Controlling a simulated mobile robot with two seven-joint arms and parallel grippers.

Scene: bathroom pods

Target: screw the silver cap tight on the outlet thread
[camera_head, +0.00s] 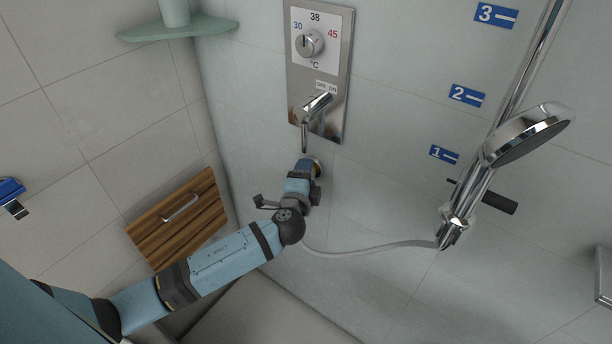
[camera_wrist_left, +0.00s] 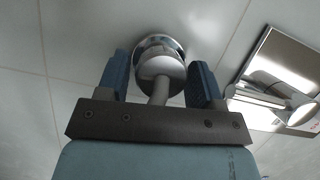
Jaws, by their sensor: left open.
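The silver cap (camera_wrist_left: 162,72) is in the middle of the left wrist view, in front of a round chrome wall flange (camera_wrist_left: 158,43). The grey hose (camera_wrist_left: 161,92) runs from the cap toward my gripper's palm. My left gripper (camera_wrist_left: 161,60) is open, with one blue finger on each side of the cap and a visible gap to each. In the head view my left gripper (camera_head: 307,168) is at the wall below the lever, and only an edge of the flange (camera_head: 317,167) shows. The outlet thread is hidden, so I cannot tell how the cap sits on it.
The mixer panel (camera_head: 336,84) with its chrome lever (camera_head: 316,104) is just above my gripper. The hose (camera_head: 370,250) runs right to the hand shower (camera_head: 525,135) on its rail. A folded wooden seat (camera_head: 180,222) is on the left wall. A shelf (camera_head: 180,30) is at upper left.

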